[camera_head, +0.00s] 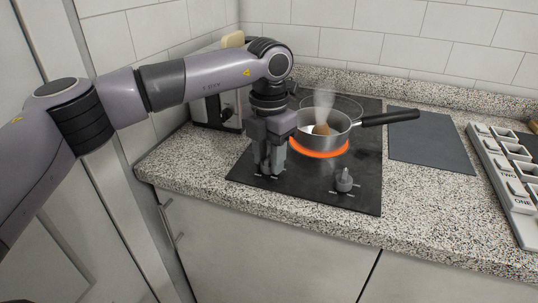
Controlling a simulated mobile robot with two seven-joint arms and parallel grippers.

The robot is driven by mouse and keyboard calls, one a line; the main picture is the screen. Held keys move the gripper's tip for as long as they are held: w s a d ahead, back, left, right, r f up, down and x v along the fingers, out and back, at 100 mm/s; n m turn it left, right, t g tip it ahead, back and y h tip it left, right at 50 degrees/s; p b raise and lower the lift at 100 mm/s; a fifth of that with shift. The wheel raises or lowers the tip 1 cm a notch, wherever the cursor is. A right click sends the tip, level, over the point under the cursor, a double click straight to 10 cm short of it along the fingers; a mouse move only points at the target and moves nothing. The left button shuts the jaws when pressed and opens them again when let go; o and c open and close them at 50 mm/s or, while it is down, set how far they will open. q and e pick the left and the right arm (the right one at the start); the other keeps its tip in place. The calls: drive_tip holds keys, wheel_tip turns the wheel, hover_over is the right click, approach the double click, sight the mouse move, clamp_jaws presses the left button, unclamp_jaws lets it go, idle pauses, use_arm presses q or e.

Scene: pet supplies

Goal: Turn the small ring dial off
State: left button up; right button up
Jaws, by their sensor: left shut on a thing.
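My left gripper (269,168) points down at the front left of the black cooktop (314,181). It is shut on a dial there, which its fingers almost wholly hide; white marks show on the glass around it. A second grey dial (344,180) stands uncovered at the front right, with white marks beside it. I cannot tell from labels which dial belongs to the small ring. A ring (320,152) glows orange under a steel saucepan (337,132). My right gripper is not in view.
The saucepan's black handle (391,117) points right over a dark grey mat (430,141). A toaster (216,108) stands behind my left arm. A pale compartment tray (507,177) lies at the far right. The speckled counter front is clear.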

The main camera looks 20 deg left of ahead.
sight(269, 157)
use_arm(q)
drive_tip(key=o, duration=1)
wheel_tip(269, 157, up, 7)
drive_tip(key=shift+r, duration=0.15)
